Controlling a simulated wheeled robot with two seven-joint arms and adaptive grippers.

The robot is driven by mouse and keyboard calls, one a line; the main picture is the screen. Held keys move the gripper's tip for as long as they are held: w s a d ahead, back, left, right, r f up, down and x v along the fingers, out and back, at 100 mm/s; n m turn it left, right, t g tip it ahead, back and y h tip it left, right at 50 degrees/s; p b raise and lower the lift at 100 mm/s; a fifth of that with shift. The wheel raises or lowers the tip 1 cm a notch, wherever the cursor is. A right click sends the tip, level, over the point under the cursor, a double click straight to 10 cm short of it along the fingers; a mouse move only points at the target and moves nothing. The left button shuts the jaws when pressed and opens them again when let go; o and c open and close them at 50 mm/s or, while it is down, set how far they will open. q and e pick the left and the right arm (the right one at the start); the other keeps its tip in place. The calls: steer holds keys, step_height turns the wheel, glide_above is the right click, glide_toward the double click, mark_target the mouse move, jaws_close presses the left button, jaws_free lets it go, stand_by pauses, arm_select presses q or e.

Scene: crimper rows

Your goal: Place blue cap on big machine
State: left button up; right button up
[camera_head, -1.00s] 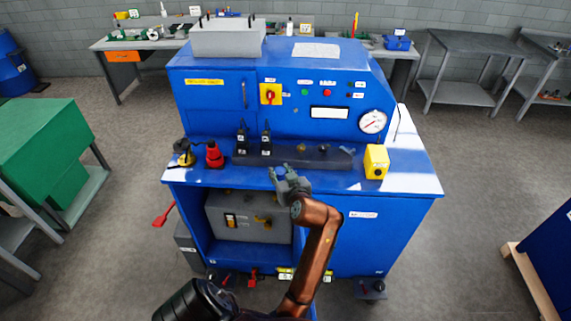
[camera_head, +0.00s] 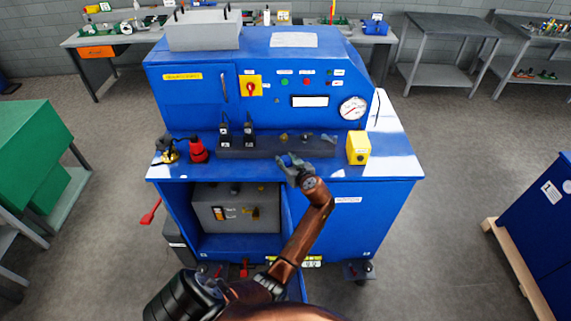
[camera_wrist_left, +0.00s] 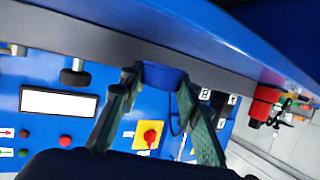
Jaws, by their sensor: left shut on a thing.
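The big blue machine (camera_head: 285,68) stands ahead, with a dark grey rail (camera_head: 268,152) along its worktop. Black fittings (camera_head: 249,132) stand on the rail's left part, and smaller brass and dark fittings (camera_head: 283,137) sit further right. My left gripper (camera_head: 288,163) is at the rail's front side, over the worktop's front part. In the left wrist view, the fingers (camera_wrist_left: 160,85) are shut on the blue cap (camera_wrist_left: 163,75), which appears close to the grey rail (camera_wrist_left: 100,43). Whether the cap touches the rail cannot be told. My right gripper is not in view.
A yellow box (camera_head: 358,148) stands right of the rail. A red bottle-like object (camera_head: 198,150) and a black and yellow item (camera_head: 167,150) stand left. The worktop's right end is clear. A grey box (camera_head: 238,207) sits in the shelf below.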

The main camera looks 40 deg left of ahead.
arm_select(q)
step_height(320, 180, down, 2)
steer(key=shift+s+a+f+p, duration=0.1)
steer(key=shift+f+p, duration=0.15)
steer(key=shift+p, duration=0.05)
steer(key=shift+f, duration=0.1)
steer(key=shift+f, duration=0.1)
steer(key=o, duration=0.7)
